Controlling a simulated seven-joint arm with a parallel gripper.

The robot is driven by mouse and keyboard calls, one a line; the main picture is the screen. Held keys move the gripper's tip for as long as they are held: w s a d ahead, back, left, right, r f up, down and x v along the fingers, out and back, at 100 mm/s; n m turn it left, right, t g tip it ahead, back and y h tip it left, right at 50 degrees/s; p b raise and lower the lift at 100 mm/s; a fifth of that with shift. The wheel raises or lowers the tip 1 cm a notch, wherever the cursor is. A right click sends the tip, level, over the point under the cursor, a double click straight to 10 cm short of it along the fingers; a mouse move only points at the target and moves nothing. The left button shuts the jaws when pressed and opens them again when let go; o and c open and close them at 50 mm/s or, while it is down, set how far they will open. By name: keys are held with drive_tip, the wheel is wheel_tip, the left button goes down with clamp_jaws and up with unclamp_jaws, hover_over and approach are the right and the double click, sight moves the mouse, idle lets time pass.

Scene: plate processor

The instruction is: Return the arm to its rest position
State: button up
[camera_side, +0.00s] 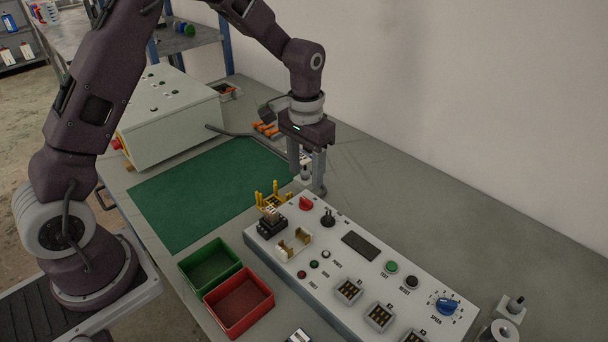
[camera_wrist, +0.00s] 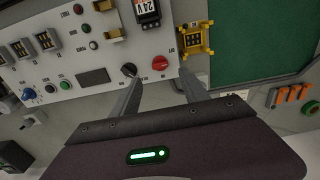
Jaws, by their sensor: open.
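My gripper (camera_side: 311,180) points down at the far end of the white control panel (camera_side: 408,258), above the grey bench. In the wrist view my gripper (camera_wrist: 160,88) shows two spread fingers with nothing held between them. Beyond the fingertips are the panel's black knob (camera_wrist: 129,70) and red knob (camera_wrist: 160,63). I cannot tell from these views exactly how high the fingertips are above the bench. My arm bends over from the left side of the side view.
A yellow bracket (camera_side: 268,200) and a black relay-like module (camera_side: 271,222) stand by the panel's left end. Green (camera_side: 208,264) and red (camera_side: 240,303) bins lie in front. A green mat (camera_side: 190,207) is clear. A white box (camera_side: 168,121) stands behind it. A wall is at the right.

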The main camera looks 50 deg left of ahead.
drive_tip(key=s+r+t, duration=0.3)
drive_tip(key=s+r, duration=1)
drive_tip(key=r, duration=0.4)
drive_tip(key=s+d+t, duration=0.1)
drive_tip(key=s+t, duration=0.1)
drive_tip(key=s, duration=1.2)
drive_tip(key=shift+s+r+t, duration=0.15)
drive_tip(key=shift+r+t, duration=0.15)
drive_tip(key=shift+r, duration=0.15)
